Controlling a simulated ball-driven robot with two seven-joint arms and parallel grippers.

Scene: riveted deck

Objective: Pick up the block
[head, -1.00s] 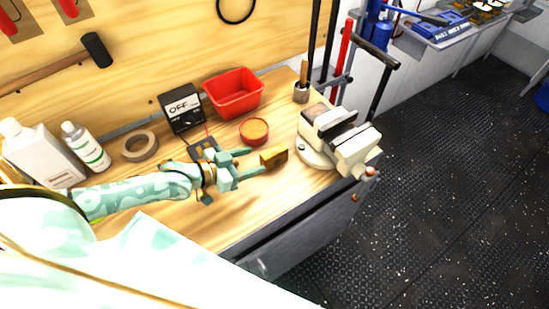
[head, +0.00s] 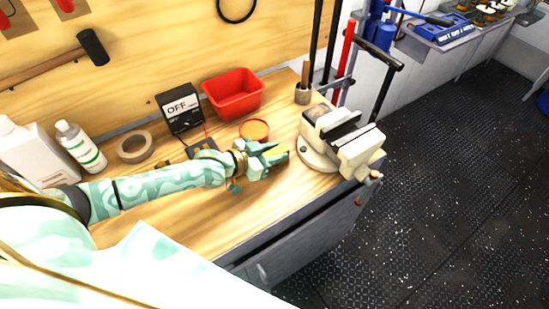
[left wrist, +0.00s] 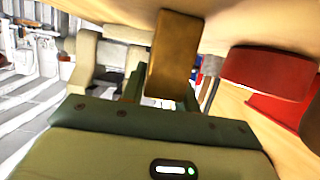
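The block is mustard-brown. In the head view it shows partly between the fingers of my left gripper (head: 274,153), low over the workbench top, its ends partly covered. In the left wrist view the block (left wrist: 175,52) stands large in front of the hand, its near end between the two dark green fingers (left wrist: 162,92). Little gap shows on either side, and I cannot tell whether the fingers press on it. Whether it rests on the bench cannot be told. My right gripper is not in view.
A cream vise (head: 335,138) stands just right of the hand. A round red tin (head: 255,130) and a red bin (head: 233,94) lie behind it. A meter (head: 181,108), a tape roll (head: 135,147) and bottles are farther left. The bench's front strip is clear.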

